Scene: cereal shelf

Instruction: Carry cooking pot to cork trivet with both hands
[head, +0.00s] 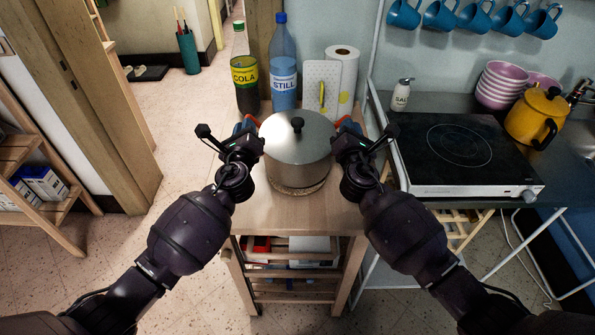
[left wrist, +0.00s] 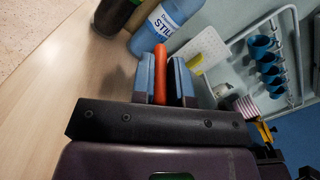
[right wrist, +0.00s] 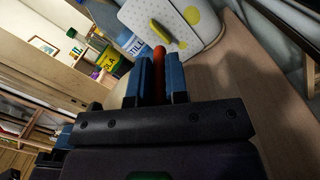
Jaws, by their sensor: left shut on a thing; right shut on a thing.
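The steel cooking pot (head: 298,150), with its lid on and a black knob, is upright over the wooden cart's top. The round cork trivet (head: 300,189) shows as a rim under the pot's front edge; the rest is hidden by the pot. I cannot tell whether the pot touches it. My left gripper (head: 250,128) is at the pot's left side, shut on an orange-red handle (left wrist: 161,57). My right gripper (head: 347,128) is at the pot's right side, shut on the other orange-red handle (right wrist: 159,58).
Behind the pot stand a cola bottle (head: 245,75), a still water bottle (head: 283,70), a white board (head: 320,88) and a paper roll (head: 343,70). A black hob (head: 460,150) and a yellow kettle (head: 536,117) are at the right. The cart top (head: 300,215) is bare in front.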

